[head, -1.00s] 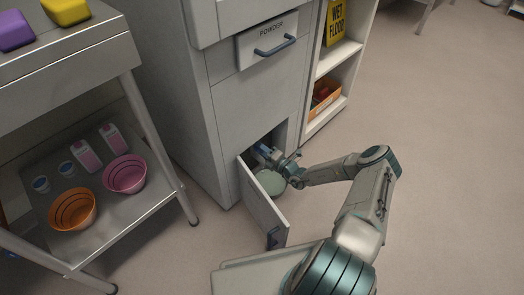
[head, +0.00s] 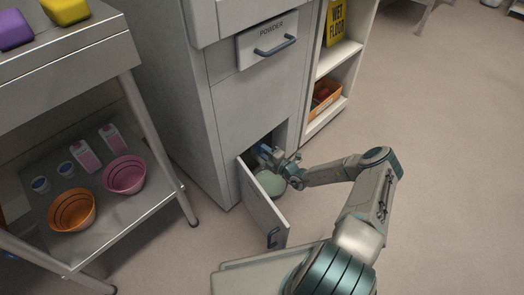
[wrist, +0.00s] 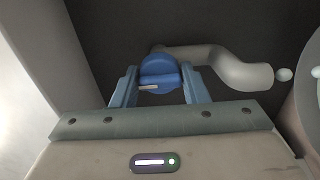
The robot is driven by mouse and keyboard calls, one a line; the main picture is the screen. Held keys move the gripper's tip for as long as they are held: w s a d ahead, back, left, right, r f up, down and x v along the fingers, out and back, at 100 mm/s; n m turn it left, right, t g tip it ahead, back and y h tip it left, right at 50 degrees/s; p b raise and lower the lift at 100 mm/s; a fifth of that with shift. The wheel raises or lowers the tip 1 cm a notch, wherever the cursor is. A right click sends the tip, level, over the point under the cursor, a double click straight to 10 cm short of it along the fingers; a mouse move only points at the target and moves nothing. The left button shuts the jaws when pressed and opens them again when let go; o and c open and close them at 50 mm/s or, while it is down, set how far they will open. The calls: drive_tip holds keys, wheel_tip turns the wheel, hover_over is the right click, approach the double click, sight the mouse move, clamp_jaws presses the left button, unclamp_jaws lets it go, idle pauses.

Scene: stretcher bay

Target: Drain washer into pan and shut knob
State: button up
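The washer (head: 180,110) is a tall grey cabinet with its low door (head: 262,207) swung open. The blue knob (wrist: 160,73) is at the end of a grey drain pipe (wrist: 230,70) in the dark opening; its bar lies across the wrist picture, with a white mark at its left end. My gripper (wrist: 160,75) has its two blue fingers on either side of the knob, against the bar's ends. In the head view my gripper (head: 270,155) reaches into the opening. A pale green pan (head: 270,184) sits low at the opening, partly hidden by door and wrist. I see no water flowing.
A metal cart (head: 150,200) at left carries an orange bowl (head: 72,210), a pink bowl (head: 124,175), cartons and small tubs. A shelf (head: 340,55) with a yellow sign (head: 337,22) stands right of the washer. Floor to the right is clear.

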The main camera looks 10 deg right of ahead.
drive_tip(key=o, duration=0.3)
drive_tip(key=shift+p+v, duration=2.2)
drive_tip(key=shift+v, duration=4.75)
